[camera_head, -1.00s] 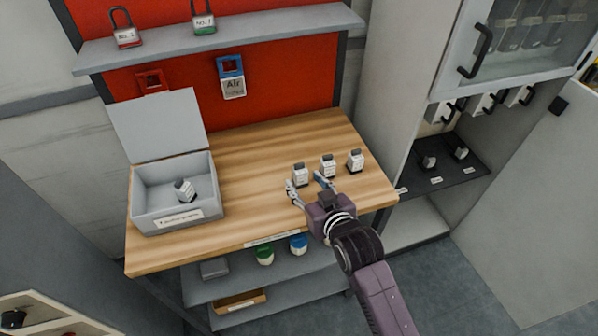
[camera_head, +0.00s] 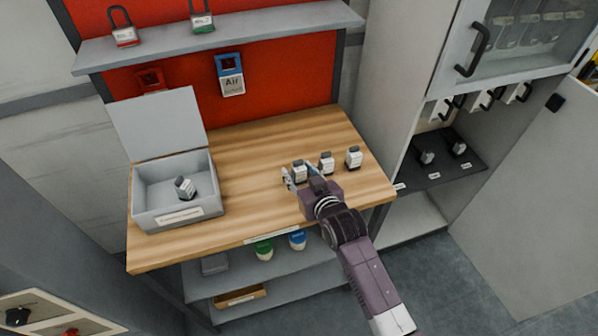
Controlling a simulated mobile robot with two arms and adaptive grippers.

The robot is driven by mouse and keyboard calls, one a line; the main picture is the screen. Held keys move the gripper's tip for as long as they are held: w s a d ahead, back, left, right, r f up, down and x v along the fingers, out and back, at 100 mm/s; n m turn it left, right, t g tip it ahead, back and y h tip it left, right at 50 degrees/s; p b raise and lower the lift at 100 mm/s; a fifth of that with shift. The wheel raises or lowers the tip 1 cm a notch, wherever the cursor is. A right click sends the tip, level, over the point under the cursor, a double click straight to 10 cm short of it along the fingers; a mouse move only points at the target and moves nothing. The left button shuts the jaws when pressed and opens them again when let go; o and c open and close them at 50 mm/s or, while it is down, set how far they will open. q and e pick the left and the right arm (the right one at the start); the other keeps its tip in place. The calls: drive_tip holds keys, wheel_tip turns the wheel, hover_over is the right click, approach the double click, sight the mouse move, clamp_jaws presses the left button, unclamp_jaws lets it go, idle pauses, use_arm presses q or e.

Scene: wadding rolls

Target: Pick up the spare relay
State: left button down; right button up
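No readable mark shows which is the spare. My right gripper (camera_head: 300,175) is low over the bench at the left relay, one finger on each side of it. The fingers look apart, with a gap beside the relay; contact is not clear. The gripper hides part of the relay's lower front. My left gripper is out of view.
An open grey box (camera_head: 148,213) on the bench's left holds another relay (camera_head: 184,188). The bench between box and row is clear.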

sight(299, 163)
clamp_jaws()
drive_tip(key=shift+r, duration=0.1)
wheel_tip(299, 163, up, 20)
drive_tip(key=b, duration=0.1)
idle(0.4)
